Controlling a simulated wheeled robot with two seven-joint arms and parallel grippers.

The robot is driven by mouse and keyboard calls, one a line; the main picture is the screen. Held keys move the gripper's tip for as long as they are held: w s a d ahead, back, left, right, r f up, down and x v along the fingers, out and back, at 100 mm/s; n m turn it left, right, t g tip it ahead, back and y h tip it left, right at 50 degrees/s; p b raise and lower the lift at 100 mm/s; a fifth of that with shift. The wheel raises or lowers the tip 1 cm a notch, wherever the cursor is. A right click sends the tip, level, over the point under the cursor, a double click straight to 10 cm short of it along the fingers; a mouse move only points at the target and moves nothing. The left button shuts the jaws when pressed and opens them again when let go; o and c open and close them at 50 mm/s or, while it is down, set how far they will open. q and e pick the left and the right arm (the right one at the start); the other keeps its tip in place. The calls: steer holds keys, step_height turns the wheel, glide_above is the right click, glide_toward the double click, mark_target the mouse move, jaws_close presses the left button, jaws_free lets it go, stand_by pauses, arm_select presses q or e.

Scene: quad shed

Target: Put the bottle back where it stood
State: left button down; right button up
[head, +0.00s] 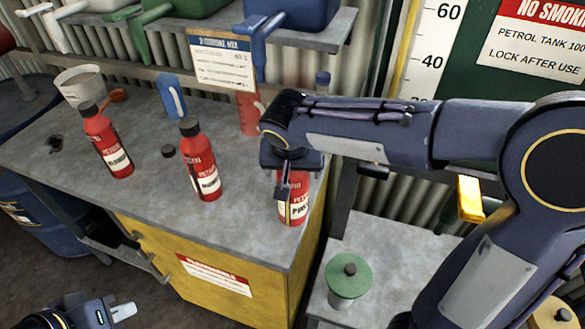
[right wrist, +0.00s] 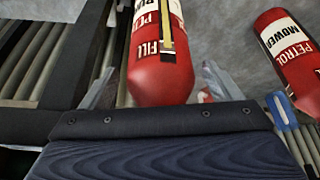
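Three red bottles with black-and-white labels stand on the grey workbench (head: 60,165): one at the left (head: 106,143), one in the middle (head: 201,162), and one by the right front corner (head: 297,210). My right gripper (head: 289,186) is at the right-hand bottle and hides its top. In the right wrist view this bottle (right wrist: 160,75) lies between the two fingers, with a small gap showing at each side; the fingers look open. Another bottle labelled petrol mower (right wrist: 290,50) shows there at the right. My left gripper (head: 122,311) is partly in view at the lower left, off the bench.
A white bucket (head: 80,84), a blue container (head: 172,96), a red container (head: 248,113) and a loose black cap (head: 168,151) are on the bench. A sign (head: 222,62) stands behind. A green-topped jar (head: 347,275) is on the lower surface at right.

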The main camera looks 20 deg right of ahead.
steer(key=shift+r, duration=0.1)
steer(key=v, duration=1.2)
steer(key=shift+b, duration=0.45)
